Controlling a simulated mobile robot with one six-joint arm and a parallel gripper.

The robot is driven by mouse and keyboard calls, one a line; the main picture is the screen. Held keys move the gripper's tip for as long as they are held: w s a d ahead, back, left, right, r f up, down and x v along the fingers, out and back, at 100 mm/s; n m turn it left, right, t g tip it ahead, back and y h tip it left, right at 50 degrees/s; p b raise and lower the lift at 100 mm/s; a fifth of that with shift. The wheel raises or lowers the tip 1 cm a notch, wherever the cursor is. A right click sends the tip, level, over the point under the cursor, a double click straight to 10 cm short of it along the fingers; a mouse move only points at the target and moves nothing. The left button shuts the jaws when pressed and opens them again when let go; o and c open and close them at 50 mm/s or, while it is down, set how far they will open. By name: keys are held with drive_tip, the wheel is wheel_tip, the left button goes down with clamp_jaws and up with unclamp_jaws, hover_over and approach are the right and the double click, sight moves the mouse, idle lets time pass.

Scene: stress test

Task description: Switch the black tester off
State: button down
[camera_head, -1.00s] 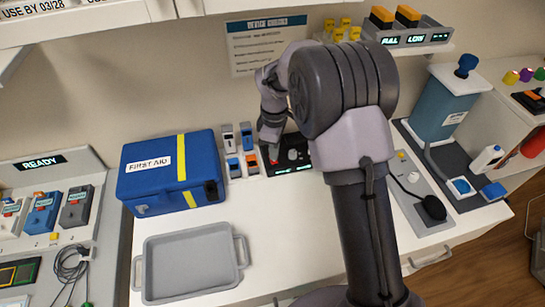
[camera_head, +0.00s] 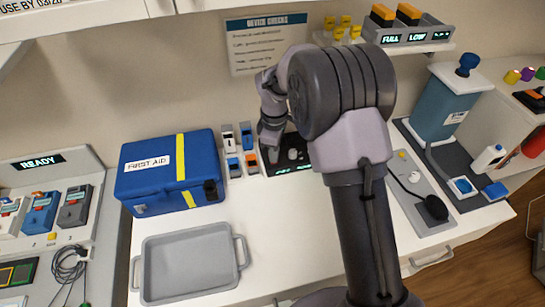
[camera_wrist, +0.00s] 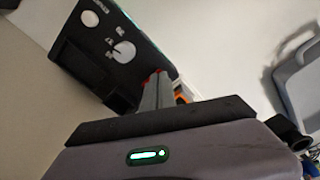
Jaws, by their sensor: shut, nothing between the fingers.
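The black tester (camera_head: 284,167) stands on the white counter against the wall, right of the blue first aid box. It has green lit displays along its front, and my arm hides part of it. In the wrist view the tester (camera_wrist: 88,62) shows a white round dial with a pointer and a smaller white round part on its black face. My gripper (camera_head: 268,142) is over the tester's left part. In the wrist view my gripper (camera_wrist: 157,76) is shut and empty, its fingertips close by the tester's edge. I cannot tell whether they touch it.
Small blue and orange-marked devices (camera_head: 240,165) stand close left of the tester. The blue first aid box (camera_head: 160,185) is further left. A grey tray (camera_head: 150,280) lies in front. Right of my arm is a grey panel with a black cable (camera_head: 412,205). The middle counter is clear.

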drive_tip(key=shift+f, duration=0.2)
drive_tip(key=shift+r, duration=0.1)
wheel_tip(320, 180, up, 7)
drive_tip(key=p, duration=0.6)
